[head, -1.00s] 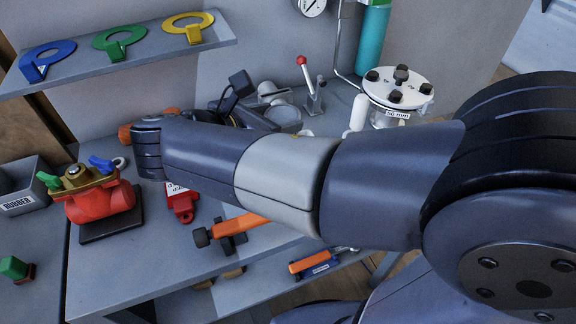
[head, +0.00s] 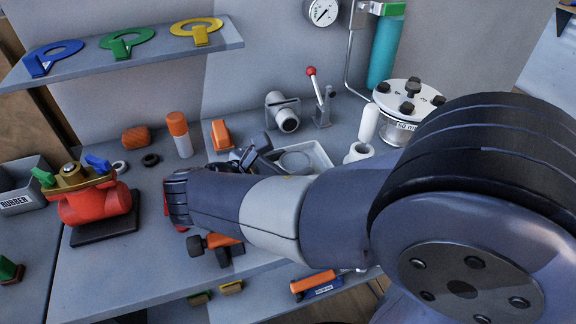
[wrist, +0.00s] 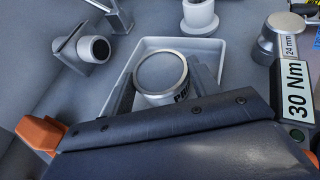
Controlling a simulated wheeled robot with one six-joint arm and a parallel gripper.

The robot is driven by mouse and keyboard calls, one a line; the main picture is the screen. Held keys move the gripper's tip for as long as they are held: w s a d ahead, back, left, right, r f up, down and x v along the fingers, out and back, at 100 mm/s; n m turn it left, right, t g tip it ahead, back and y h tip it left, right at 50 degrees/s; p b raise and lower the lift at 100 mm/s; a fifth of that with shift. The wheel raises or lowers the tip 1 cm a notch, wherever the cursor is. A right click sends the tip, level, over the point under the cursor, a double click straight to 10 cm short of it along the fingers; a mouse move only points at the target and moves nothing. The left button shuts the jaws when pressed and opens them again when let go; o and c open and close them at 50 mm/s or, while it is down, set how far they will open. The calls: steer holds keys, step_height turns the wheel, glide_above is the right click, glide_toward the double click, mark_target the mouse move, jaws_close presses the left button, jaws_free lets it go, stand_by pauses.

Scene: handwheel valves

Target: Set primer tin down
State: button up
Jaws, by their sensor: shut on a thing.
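The primer tin (wrist: 162,78) is a short round tin with a pale rim, a grey top and a partly hidden label starting "PR". It is between the two fingers of my gripper (wrist: 164,88), which is shut on it. In the wrist view the tin is over or inside a white tray (wrist: 211,47); I cannot tell whether its base touches the tray floor.
A grey pipe fitting (head: 283,112) and a red-knobbed lever (head: 318,98) stand behind the tray. A white flanged vessel (head: 408,101) is to the right. A red valve (head: 92,200) stands at left.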

steer(key=o, duration=1.1)
steer(key=shift+c, duration=0.2)
steer(key=shift+a+r, duration=0.1)
steer(key=shift+r, duration=0.05)
steer(key=p+v, duration=0.2)
steer(key=v, duration=0.9)
steer(key=shift+s+a+p, duration=0.25)
steer(key=shift+s+p, duration=0.1)
